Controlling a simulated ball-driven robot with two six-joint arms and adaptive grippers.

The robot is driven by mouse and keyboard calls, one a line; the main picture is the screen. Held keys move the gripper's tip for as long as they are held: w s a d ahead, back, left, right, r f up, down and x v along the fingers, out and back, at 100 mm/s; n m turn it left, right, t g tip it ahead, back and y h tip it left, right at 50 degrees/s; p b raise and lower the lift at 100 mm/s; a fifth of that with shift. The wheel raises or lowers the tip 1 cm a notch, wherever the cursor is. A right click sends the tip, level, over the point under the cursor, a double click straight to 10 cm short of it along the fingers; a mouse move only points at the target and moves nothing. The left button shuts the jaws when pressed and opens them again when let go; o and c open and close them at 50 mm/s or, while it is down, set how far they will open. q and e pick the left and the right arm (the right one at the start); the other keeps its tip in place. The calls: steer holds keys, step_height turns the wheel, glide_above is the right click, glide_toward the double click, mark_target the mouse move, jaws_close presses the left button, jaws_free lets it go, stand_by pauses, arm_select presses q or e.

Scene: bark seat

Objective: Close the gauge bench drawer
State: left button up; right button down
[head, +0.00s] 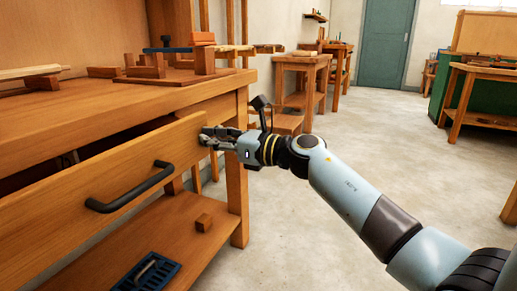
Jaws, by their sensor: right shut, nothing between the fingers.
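The bench drawer (100,203) at the left stands open, with a dark gap showing behind its wooden front. A black bar handle (130,189) is fixed on the front. The wooden bench (122,101) reaches away from me above the drawer. My right gripper (205,138) is shut and empty, at the right end of the drawer front near its top edge. It appears to be touching the front, but I cannot tell for certain. It is well to the right of the handle. My left gripper is not in view.
Wooden blocks and a small wooden fixture (205,60) stand on the bench top. The floor (290,210) to the right is clear. More benches and a green door (386,45) are farther back.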

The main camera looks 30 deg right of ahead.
steer(key=x, duration=0.6)
steer(key=shift+w+b, duration=0.1)
steer(key=shift+b, duration=0.3)
steer(key=shift+w+a, duration=0.4)
steer(key=shift+w, duration=0.1)
steer(key=shift+r, duration=0.1)
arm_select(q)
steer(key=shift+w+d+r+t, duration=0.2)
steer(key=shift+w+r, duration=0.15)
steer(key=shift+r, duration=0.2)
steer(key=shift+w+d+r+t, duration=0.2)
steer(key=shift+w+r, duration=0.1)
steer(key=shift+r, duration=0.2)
arm_select(e)
steer(key=shift+w, duration=0.1)
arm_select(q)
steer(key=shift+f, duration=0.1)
